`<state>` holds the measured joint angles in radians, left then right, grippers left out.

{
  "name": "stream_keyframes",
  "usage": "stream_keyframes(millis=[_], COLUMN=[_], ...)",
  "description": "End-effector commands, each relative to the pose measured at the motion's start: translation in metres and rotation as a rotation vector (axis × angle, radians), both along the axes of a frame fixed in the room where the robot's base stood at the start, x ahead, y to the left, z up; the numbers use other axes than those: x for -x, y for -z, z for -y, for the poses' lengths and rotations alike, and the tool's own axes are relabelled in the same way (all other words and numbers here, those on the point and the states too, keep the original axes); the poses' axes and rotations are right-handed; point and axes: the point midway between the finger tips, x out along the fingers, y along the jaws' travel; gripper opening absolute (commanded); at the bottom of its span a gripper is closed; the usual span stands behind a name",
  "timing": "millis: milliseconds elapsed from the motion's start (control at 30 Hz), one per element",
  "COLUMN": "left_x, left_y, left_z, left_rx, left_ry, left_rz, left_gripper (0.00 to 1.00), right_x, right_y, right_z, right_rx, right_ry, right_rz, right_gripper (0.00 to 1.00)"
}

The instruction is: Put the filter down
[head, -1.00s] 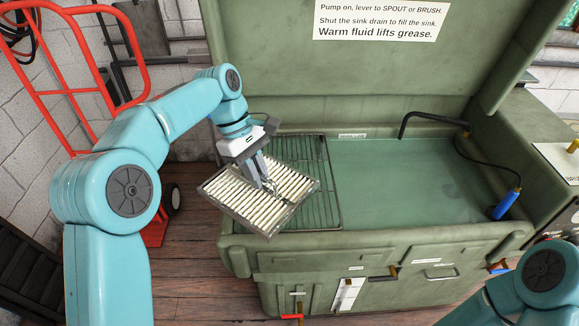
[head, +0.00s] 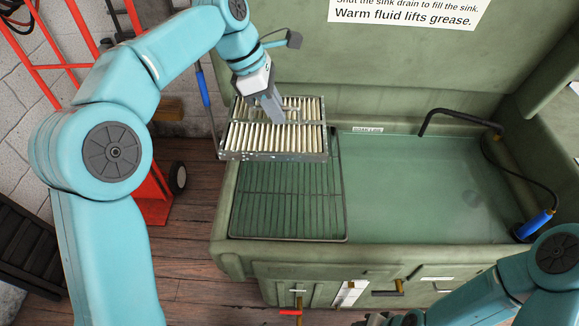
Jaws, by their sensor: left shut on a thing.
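The filter (head: 300,141) is a pleated cream panel in a grey metal frame. My left gripper (head: 277,116) is shut on it at its middle. The filter is above the back end of the wire rack (head: 290,205) at the left of the green sink; whether it touches anything below I cannot tell. The rack's front part is bare. My right arm shows at the lower right, and its gripper's fingers cannot be made out.
The green parts washer's sink (head: 415,190) holds fluid to the right of the rack. A red hand truck (head: 152,196) stands at the left.

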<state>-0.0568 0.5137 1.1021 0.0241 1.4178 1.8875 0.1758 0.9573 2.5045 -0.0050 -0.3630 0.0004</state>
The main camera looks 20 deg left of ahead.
Motion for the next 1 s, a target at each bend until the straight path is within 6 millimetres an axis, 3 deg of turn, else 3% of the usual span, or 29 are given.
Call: stream_keyframes(millis=[400,900,1000], left_x=[0.007,0.003,0.001], left_y=[0.118,0.188,0.194], left_z=[0.001,0.002,0.002], left_rx=[0.0,0.0,0.0], left_ry=[-0.001,0.001,-0.001], left_rz=[-0.006,-0.004,-0.001], left_gripper=[0.0,0.0,0.0], right_x=[0.0,0.0,0.0], right_y=[0.019,0.022,0.022], right_z=[0.0,0.0,0.0], right_rx=[0.0,0.0,0.0], right_ry=[0.0,0.0,0.0], right_rz=[-0.001,0.0,0.0], right_gripper=[0.43,0.43,0.43])
